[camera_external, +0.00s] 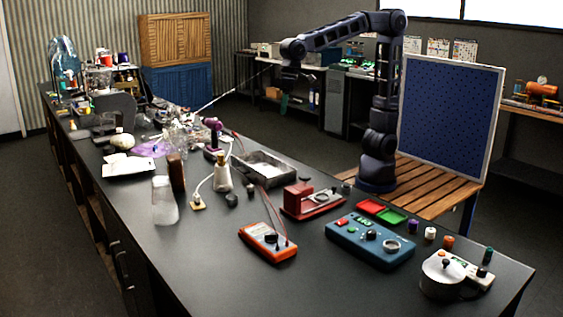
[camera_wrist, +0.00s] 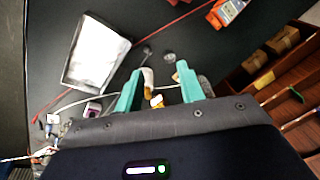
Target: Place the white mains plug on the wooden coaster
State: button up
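My gripper (camera_external: 285,102) hangs high, behind the bench in the external view. In the wrist view, its teal fingers (camera_wrist: 159,84) are apart. A white-and-tan object (camera_wrist: 148,78) and a tan piece (camera_wrist: 157,101) show far below between them. Nothing appears held.
A metal tray (camera_external: 264,169) holds pale contents. An orange multimeter (camera_external: 267,242) with red leads, a red device (camera_external: 311,200) and a blue instrument box (camera_external: 370,240) stand nearer. The left front bench is clear.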

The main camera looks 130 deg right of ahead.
jog(key=s+a+f+n, duration=0.2)
jog(key=s, duration=0.7)
jog(key=s+a+f+n+t, duration=0.1)
jog(key=s+a+f+n, duration=0.1)
jog(key=s, duration=0.7)
jog(key=s+a+f+n+t, duration=0.1)
jog(key=s+n, duration=0.3)
jog(key=s, duration=0.5)
jog(key=shift+s+a+f, duration=0.3)
jog(key=shift+a+f, duration=0.2)
jog(key=shift+f, duration=0.3)
